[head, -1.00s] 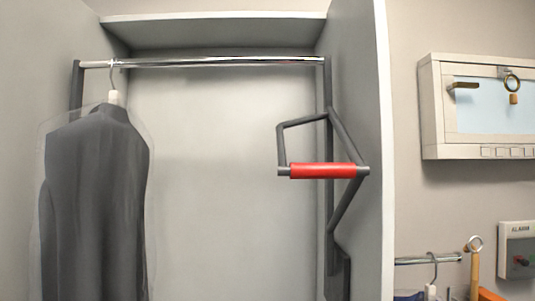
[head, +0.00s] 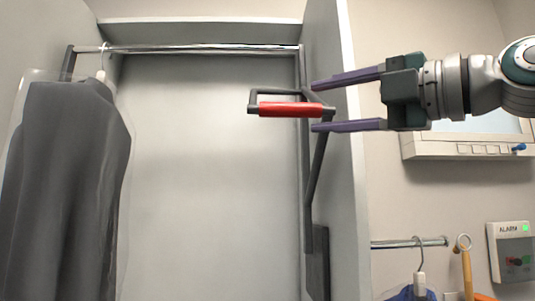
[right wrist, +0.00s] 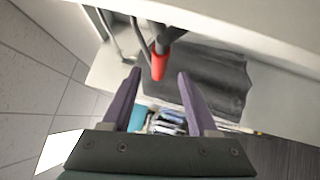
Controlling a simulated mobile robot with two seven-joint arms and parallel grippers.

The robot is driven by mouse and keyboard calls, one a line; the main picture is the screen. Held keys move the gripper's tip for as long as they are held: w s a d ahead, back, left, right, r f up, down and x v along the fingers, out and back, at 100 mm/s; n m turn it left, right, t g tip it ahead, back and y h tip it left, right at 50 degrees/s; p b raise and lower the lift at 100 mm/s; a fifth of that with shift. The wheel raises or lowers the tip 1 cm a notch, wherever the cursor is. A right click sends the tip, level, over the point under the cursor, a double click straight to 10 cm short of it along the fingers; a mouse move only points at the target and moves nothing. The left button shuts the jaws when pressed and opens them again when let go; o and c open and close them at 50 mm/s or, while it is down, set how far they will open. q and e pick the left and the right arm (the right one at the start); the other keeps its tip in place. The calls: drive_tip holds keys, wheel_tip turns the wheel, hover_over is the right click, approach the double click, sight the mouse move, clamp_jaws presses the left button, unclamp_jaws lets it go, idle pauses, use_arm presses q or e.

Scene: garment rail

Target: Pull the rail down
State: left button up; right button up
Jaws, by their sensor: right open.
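The chrome rail (head: 200,49) runs across the top of the wardrobe. Its dark frame carries a red handle (head: 291,110) on the right side. My right gripper (head: 314,104) comes in from the right, open, its purple fingertips close to the right end of the handle, one above and one below its level. In the right wrist view the red handle (right wrist: 160,67) shows beyond and between the open fingers (right wrist: 158,75); nothing is held. My left gripper is not in view.
A dark garment in a clear cover (head: 66,180) hangs at the rail's left end. The wardrobe's right side panel (head: 335,200) stands beside the handle. A white cabinet (head: 470,145), an alarm box (head: 511,250) and a short wall rail (head: 405,244) are at the right.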

sight(276, 113)
drive_tip(key=p+x, duration=0.4)
drive_tip(key=x, duration=0.1)
drive_tip(key=p+x, duration=0.3)
drive_tip(key=shift+a+r, duration=0.15)
drive_tip(key=shift+r, duration=0.2)
drive_tip(key=shift+w+a+f+p, duration=0.15)
drive_tip(key=shift+w+a+p, duration=0.15)
drive_tip(key=shift+w+a, duration=0.25)
clamp_jaws()
idle(0.6)
